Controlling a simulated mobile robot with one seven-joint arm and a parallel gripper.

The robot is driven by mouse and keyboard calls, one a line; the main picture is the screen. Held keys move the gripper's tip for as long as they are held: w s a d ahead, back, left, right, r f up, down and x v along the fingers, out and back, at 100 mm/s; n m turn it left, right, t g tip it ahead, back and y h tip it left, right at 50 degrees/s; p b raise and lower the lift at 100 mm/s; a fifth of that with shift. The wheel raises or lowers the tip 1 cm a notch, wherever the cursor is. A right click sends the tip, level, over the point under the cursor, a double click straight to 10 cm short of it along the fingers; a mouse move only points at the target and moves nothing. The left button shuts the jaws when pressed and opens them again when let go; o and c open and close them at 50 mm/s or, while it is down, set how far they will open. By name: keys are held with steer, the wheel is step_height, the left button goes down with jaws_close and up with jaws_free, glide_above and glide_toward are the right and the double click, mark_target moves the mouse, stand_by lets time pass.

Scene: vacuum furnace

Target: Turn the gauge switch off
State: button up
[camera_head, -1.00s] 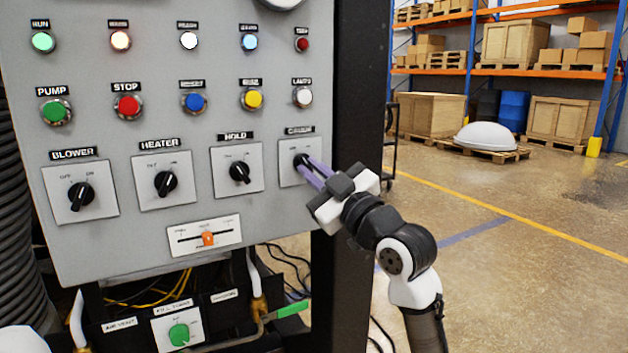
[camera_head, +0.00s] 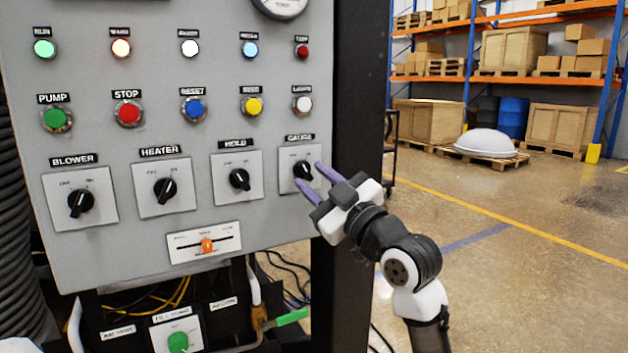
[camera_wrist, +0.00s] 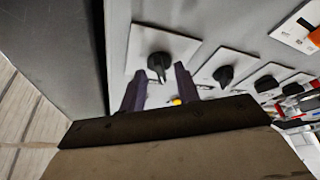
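The gauge switch (camera_head: 302,170) is a black rotary knob on a light square plate, under the label GAUGE (camera_head: 299,138), at the right end of the knob row. Its pointer appears tilted toward the upper left. My gripper (camera_head: 314,177) has two purple fingers spread apart, just right of and below the knob. The fingers look clear of the knob, with nothing between them. In the wrist view the gauge knob (camera_wrist: 159,66) lies ahead of the two fingers (camera_wrist: 160,85), which are open.
The hold knob (camera_head: 239,179), heater knob (camera_head: 165,189) and blower knob (camera_head: 80,203) sit to the left on the same panel. An orange slider (camera_head: 207,246) is below. A dark post (camera_head: 358,100) borders the panel's right edge. Open floor lies to the right.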

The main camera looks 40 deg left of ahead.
steer(key=b+v, duration=0.1)
steer(key=v, duration=1.2)
steer(key=shift+b, duration=0.3)
